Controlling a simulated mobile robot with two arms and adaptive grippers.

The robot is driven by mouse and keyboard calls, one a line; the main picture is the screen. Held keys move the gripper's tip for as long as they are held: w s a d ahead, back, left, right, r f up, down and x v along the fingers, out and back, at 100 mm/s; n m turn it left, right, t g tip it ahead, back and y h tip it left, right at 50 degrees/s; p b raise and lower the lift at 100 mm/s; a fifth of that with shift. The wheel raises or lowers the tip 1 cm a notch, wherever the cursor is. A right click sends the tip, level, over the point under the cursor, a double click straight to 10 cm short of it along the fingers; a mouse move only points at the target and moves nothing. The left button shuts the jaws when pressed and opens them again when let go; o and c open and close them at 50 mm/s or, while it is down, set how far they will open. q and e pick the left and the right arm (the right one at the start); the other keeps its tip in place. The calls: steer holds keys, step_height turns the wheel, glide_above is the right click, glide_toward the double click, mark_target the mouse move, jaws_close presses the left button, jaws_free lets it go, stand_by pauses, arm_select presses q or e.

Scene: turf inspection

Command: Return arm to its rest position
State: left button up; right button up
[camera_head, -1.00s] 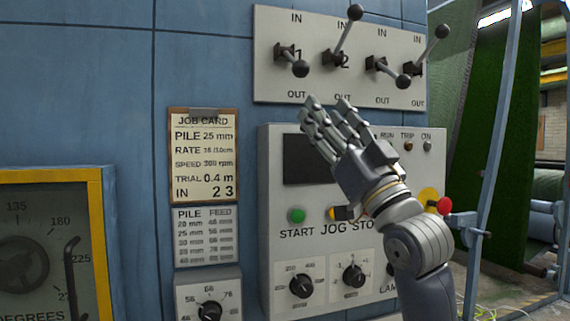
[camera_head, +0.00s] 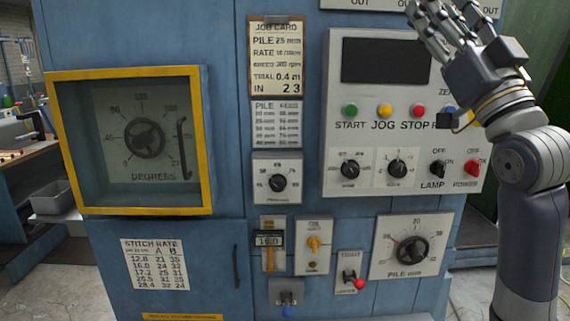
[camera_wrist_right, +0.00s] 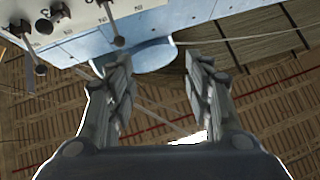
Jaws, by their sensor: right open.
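My right gripper (camera_head: 436,22) is at the upper right of the head view, its arm coming up from the lower right. It appears in front of the upper right of the control panel (camera_head: 331,140), beside the dark screen (camera_head: 382,60), and hides part of that panel. In the right wrist view the two fingers of the gripper (camera_wrist_right: 160,75) stand apart with nothing between them. My left gripper is not in view.
Levers (camera_wrist_right: 119,41) show at the upper left of the wrist view. The blue machine front carries a job card (camera_head: 277,58), a yellow-framed dial window (camera_head: 60,150) and a pile dial (camera_head: 413,249). A grey bin (camera_head: 55,197) is at the left.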

steer(key=w+a+f+m+g+h, duration=0.1)
steer(key=w+f+g+h, duration=0.15)
steer(key=f, duration=1.05)
steer(key=w+a+f+m+g+h, duration=0.1)
steer(key=w+f+g+h, duration=0.2)
steer(key=f, duration=1)
step_height(320, 180, down, 19)
steer(key=s+g, duration=0.2)
steer(key=g, duration=0.3)
steer(key=s+f+g+h, duration=0.1)
steer(key=s+f+g, duration=0.2)
steer(key=s+f, duration=0.55)
steer(key=s+f+g+h, duration=0.1)
steer(key=s+f+g, duration=0.3)
steer(key=f, duration=0.8)
steer(key=s+f+g, duration=0.2)
steer(key=s+f, duration=0.3)
steer(key=s, duration=0.5)
steer(key=s+f+g, duration=0.3)
steer(key=s+f, duration=0.2)
steer(key=s, duration=0.5)
step_height(320, 180, down, 27)
steer(key=s+g, duration=0.1)
steer(key=s, duration=0.1)
steer(key=s+d+f+g, duration=0.1)
steer(key=s+d+f, duration=0.2)
steer(key=s+f, duration=1.2)
steer(key=shift+s+n+h, duration=0.3)
steer(key=shift+s+h, duration=0.15)
steer(key=shift+s, duration=0.35)
